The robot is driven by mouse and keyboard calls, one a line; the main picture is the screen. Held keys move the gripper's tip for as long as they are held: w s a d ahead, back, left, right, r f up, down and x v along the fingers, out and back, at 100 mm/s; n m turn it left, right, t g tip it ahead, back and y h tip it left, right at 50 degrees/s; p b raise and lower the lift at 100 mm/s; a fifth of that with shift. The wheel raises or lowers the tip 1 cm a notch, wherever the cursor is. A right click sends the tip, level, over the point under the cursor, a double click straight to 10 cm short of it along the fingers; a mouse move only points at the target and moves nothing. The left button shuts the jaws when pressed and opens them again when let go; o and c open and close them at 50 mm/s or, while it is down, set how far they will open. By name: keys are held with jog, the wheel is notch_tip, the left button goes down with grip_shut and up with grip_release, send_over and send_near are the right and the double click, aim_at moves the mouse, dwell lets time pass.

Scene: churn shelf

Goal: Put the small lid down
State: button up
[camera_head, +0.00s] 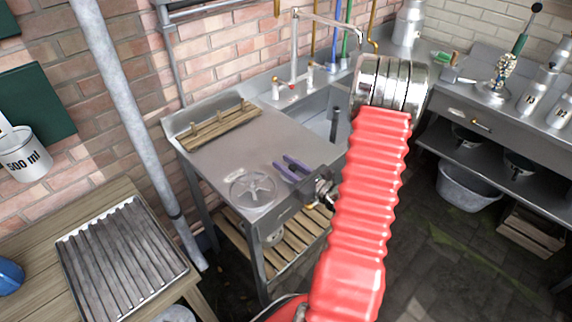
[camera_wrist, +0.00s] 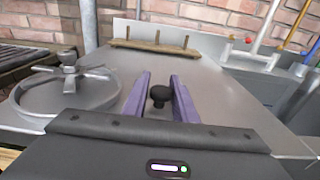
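A small black knob (camera_wrist: 160,94) on a short stem stands between the purple fingers of my gripper (camera_wrist: 160,76) in the wrist view. It looks like the handle of the small lid, but no lid plate can be made out below it. Narrow gaps seem to show between the knob and each finger, so the gripper looks open around it. In the head view my gripper (camera_head: 292,167) is low over the front of the steel counter (camera_head: 235,155). The knob cannot be made out there.
A round metal ring with a spoked handle (camera_head: 252,188) lies on the counter left of my gripper; it also shows in the wrist view (camera_wrist: 68,83). A wooden pegged rack (camera_head: 219,124) is at the counter's back. The middle is clear. A sink (camera_head: 322,122) lies right.

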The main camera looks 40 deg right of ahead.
jog(key=o, duration=0.3)
jog(key=shift+r, duration=0.1)
jog(key=s, duration=1.2)
jog(key=shift+d+r, duration=0.15)
jog(key=shift+r, duration=0.25)
dwell(0.5)
